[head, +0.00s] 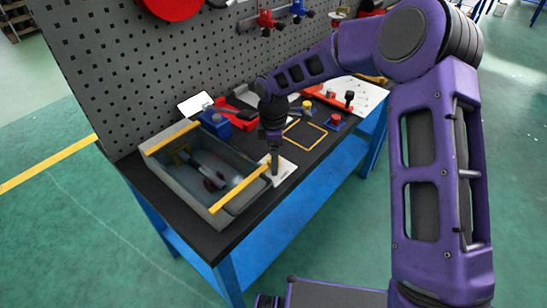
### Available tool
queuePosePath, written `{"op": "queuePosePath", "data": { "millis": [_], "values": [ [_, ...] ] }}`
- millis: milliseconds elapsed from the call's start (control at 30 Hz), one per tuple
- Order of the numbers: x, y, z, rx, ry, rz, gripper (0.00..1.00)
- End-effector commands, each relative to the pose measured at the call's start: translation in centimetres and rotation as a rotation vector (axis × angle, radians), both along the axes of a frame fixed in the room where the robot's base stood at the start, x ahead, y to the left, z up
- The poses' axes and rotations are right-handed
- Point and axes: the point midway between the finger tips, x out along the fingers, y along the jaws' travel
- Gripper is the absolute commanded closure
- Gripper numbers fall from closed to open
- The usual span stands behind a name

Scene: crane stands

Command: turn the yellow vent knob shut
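A small yellow knob-like piece (307,104) stands upright towards the back of the black bench top, right of my wrist. I cannot tell for sure whether it is the vent knob, nor how it is turned. My gripper (275,171) points down over a white plate (287,168) at the bench's front edge, beside the grey bin. The fingertips are low at the plate. They are too small to show whether they are open or shut, and anything between them is hidden.
A grey bin (236,203) with yellow edge strips holds loose tools, left of my gripper. A yellow square outline (319,145) marks clear bench. A red-topped blue block (335,120), a black knob (349,97) and a blue box (214,124) stand around. A pegboard (130,70) rises behind.

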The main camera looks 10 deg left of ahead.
Motion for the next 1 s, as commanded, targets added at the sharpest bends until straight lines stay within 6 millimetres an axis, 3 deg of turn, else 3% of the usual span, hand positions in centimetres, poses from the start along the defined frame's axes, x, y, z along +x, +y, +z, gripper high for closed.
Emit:
{"op": "queuePosePath", "data": {
  "millis": [167,500,600,1000],
  "values": [
    [-0.01,0.00,0.00,0.000,0.000,0.000,0.25],
    [0.00,0.00,0.03,0.000,0.000,0.000,0.86],
    [0.01,0.00,0.03,0.000,0.000,0.000,1.00],
    [-0.01,0.05,-0.01,0.000,0.000,-0.067,1.00]
  ]
}}
